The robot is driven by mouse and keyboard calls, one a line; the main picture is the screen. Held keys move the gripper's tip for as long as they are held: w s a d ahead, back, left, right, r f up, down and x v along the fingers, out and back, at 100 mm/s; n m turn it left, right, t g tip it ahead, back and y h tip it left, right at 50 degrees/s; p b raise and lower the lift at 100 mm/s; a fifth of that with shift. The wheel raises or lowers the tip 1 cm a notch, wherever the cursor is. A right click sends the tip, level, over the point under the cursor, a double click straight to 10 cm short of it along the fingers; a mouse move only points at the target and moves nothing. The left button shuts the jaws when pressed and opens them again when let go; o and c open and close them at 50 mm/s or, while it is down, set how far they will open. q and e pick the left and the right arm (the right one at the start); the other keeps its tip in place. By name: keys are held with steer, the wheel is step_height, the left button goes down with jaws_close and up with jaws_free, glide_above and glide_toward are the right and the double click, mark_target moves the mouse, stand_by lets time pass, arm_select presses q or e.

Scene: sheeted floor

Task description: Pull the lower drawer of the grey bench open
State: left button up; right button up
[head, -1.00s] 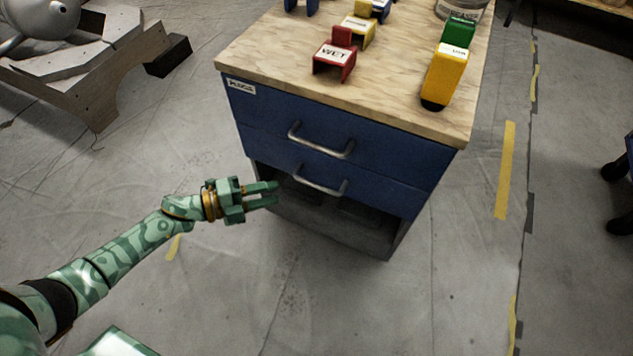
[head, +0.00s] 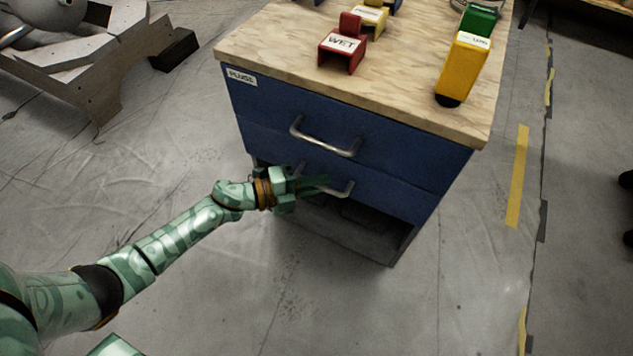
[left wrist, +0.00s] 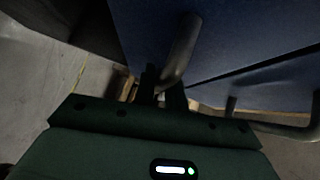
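The grey bench has a wooden top (head: 400,72) and two blue drawer fronts. The lower drawer (head: 395,195) looks shut, flush with the upper drawer (head: 400,145). Its silver bar handle (head: 345,190) is partly hidden behind my left gripper (head: 318,185). That gripper is at the handle's left part, its fingers apart. In the left wrist view the fingers (left wrist: 163,92) are close around the end of a handle bar (left wrist: 182,45); whether they touch it I cannot tell. A second handle (left wrist: 275,126) shows at the right there. My right gripper is not in view.
A red block marked WET (head: 341,48) and a yellow and green block (head: 465,65) stand on the bench top. An open dark space lies below the drawers. A grey wooden frame (head: 95,65) stands at upper left. The floor before the bench is clear.

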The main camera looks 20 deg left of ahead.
arm_select(q)
steer(key=shift+s, duration=0.1)
jaws_close()
